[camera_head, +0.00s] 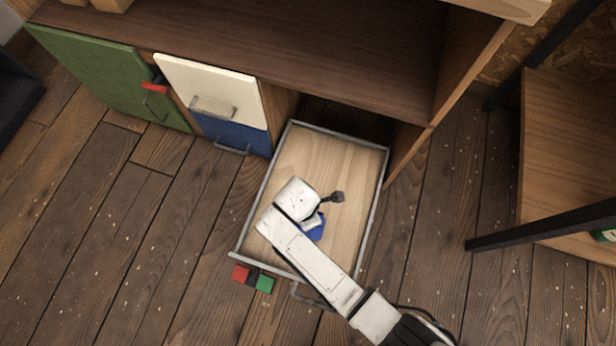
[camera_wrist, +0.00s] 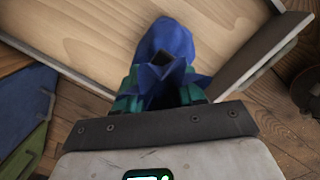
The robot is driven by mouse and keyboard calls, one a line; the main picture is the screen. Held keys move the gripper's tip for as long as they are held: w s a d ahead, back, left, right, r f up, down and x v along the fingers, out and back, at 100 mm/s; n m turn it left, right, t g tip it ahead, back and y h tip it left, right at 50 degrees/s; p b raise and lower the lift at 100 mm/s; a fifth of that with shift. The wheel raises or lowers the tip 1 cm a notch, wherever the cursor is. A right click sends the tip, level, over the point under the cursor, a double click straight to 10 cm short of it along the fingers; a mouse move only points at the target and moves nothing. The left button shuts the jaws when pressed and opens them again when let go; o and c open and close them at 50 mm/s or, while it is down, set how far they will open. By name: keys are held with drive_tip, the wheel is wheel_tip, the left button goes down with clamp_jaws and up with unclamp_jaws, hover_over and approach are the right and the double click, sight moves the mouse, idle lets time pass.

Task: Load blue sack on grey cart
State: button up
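The blue sack (camera_head: 317,229) is in the open drawer, partly covered by my arm in the head view. In the wrist view the blue sack (camera_wrist: 165,50) stands out beyond my gripper (camera_wrist: 162,88), with a dark patch at its middle. Teal fingers sit close on both sides of the sack, which fills the gap between them. I cannot tell whether they press on it. In the head view my gripper (camera_head: 310,222) is low over the drawer, its fingers mostly hidden. No grey cart shows in either view.
The wooden drawer (camera_head: 305,155) with grey rims is pulled out of a cabinet (camera_head: 290,45). Beside it are cream (camera_head: 215,85), blue (camera_head: 240,137) and green (camera_head: 95,75) fronts. Small red and green blocks (camera_head: 264,284) lie by the drawer's front. A table (camera_head: 570,150) stands right.

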drive_tip(key=o, duration=0.4)
drive_tip(key=shift+r, duration=0.15)
drive_tip(key=r+p, duration=0.1)
drive_tip(key=r, duration=0.3)
drive_tip(key=a+r+p, duration=0.1)
drive_tip(key=r+p, duration=0.1)
drive_tip(key=r, duration=0.2)
drive_tip(key=r+p, duration=0.2)
drive_tip(key=r, duration=0.2)
drive_tip(key=shift+s+a, duration=0.15)
drive_tip(key=shift+s, duration=0.15)
drive_tip(key=shift+f, duration=0.1)
drive_tip(key=s+d+r+m, duration=0.3)
drive_tip(key=s+d+m, duration=0.1)
drive_tip(key=d+m, duration=0.4)
drive_tip(key=s+d+r+m, duration=0.4)
drive_tip(key=d+m, duration=0.3)
drive_tip(key=d, duration=0.3)
drive_tip(key=s+d+r+m+y, duration=0.1)
drive_tip(key=s+d+r+m, duration=0.3)
drive_tip(key=d+m, duration=0.4)
drive_tip(key=shift+s+d+m, duration=0.15)
drive_tip(key=shift+s+d, duration=0.2)
drive_tip(key=shift+d, duration=0.2)
drive_tip(key=shift+s+d+m, duration=0.15)
drive_tip(key=shift+s+d, duration=0.15)
drive_tip(key=shift+d, duration=0.25)
